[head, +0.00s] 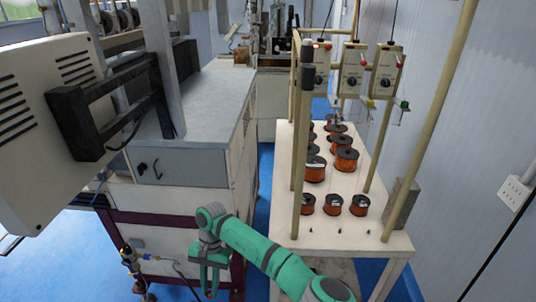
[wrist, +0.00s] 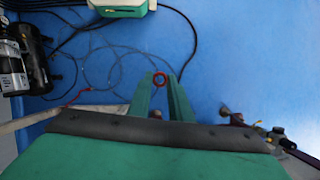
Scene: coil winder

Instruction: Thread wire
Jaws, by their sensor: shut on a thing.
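My green gripper (head: 210,285) points down at the bottom of the head view, left of the spool table and in front of the winder's cabinet. I take the ring to be the held wire's end, but the wire itself is too thin to follow. Several spools of copper-coloured wire (head: 345,159) stand on the white table (head: 345,231). Tensioner boxes (head: 351,70) hang above them on a frame.
The coil winder (head: 205,100) on its cabinet fills the left, with a grey panel box (head: 50,110). Frame posts (head: 301,150) rise from the table. In the wrist view, thin cables (wrist: 105,65) lie over the blue floor, with a green-and-white box (wrist: 122,8) at the top.

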